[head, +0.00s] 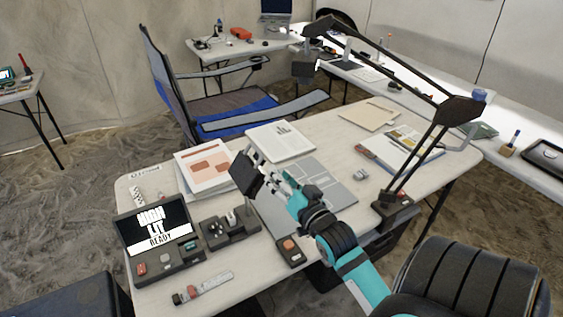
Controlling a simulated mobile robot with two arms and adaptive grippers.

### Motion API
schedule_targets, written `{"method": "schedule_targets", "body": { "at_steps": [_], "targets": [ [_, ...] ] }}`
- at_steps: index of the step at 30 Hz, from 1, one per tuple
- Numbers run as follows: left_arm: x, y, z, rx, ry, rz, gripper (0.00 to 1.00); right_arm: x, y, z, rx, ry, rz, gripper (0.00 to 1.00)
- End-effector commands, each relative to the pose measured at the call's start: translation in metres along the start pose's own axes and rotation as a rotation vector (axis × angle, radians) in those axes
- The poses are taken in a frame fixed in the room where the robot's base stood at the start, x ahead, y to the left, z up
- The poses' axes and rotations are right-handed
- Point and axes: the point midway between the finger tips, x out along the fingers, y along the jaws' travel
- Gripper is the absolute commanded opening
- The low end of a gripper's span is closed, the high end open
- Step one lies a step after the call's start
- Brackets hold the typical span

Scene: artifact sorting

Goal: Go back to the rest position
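My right arm comes in from the lower right, teal and black. Its gripper (268,178) is over the middle of the near table (330,130), above a grey mat (318,180). A dark, square-edged block (245,174) shows right at its fingertips. I cannot tell whether the fingers are closed on this block or it is only in line with them. My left gripper is not in view.
A desk lamp (448,122) arches over the right side. Papers (205,168) and a notebook (280,142) lie behind. A folding chair (215,105) stands beyond.

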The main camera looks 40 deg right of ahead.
Motion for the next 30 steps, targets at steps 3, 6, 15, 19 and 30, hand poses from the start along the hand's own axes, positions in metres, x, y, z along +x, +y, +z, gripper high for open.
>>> {"method": "schedule_targets", "body": {
  "at_steps": [3,6,15,19,30],
  "targets": [
    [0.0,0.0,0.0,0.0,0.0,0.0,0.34,0.0,0.0,0.0,0.0,0.001,0.0,0.34],
    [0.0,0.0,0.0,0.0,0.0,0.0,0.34,0.0,0.0,0.0,0.0,0.001,0.0,0.34],
    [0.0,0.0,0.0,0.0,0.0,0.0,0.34,0.0,-0.001,0.003,-0.005,-0.012,0.001,0.34],
    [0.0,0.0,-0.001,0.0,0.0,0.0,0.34,-0.01,-0.01,0.037,-0.064,-0.142,0.024,0.34],
    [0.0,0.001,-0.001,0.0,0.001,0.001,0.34,-0.134,-0.043,0.183,-0.451,-0.867,0.047,0.34]
  ]
}}
